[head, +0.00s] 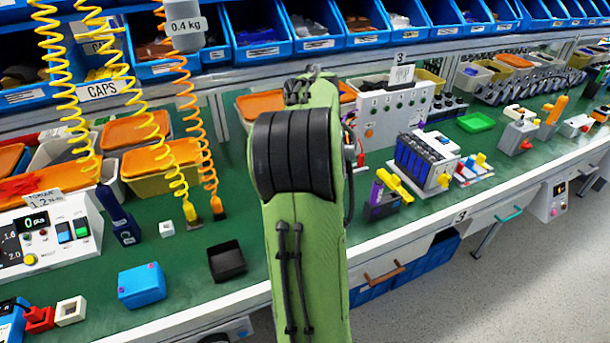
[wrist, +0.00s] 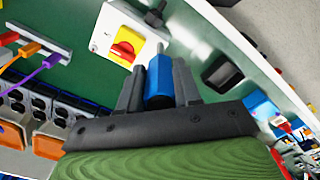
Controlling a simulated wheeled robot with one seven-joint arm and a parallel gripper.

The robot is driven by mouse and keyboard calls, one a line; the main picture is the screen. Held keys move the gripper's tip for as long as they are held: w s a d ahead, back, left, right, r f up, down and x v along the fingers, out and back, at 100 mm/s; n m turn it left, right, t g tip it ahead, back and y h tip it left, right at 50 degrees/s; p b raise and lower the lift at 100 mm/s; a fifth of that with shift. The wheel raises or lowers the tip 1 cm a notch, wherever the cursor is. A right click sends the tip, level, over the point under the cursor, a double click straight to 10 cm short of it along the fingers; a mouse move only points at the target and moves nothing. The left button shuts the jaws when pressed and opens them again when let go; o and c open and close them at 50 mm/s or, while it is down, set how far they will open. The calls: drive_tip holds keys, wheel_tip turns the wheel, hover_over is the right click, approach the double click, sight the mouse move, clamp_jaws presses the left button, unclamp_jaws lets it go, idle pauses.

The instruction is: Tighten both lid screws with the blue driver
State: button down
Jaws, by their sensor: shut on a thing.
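My gripper (wrist: 158,88) is shut on the blue driver (wrist: 157,72) in the wrist view. The driver's thick blue handle sits between the two dark fingers, and its thin grey shaft points up in the picture. Just left of the shaft is a pale switch box (wrist: 103,37) with a red and yellow rotary knob (wrist: 127,46). A dark fitting (wrist: 155,17) sticks out at the box's upper right. In the head view my green arm hides the gripper, driver and box.
A black tray (head: 227,262) and a blue box (head: 142,286) stand on the green bench left of my arm. A torque unit (head: 45,234) stands at the far left, with coiled hoses above. A purple-handled tool stand (head: 382,203) is on the right.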

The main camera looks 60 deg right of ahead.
drive_tip(key=shift+r+m, duration=0.1)
drive_tip(key=shift+m, duration=0.6)
drive_tip(key=shift+r+p, duration=2.9)
drive_tip(key=shift+r, duration=0.1)
drive_tip(key=shift+f, duration=0.1)
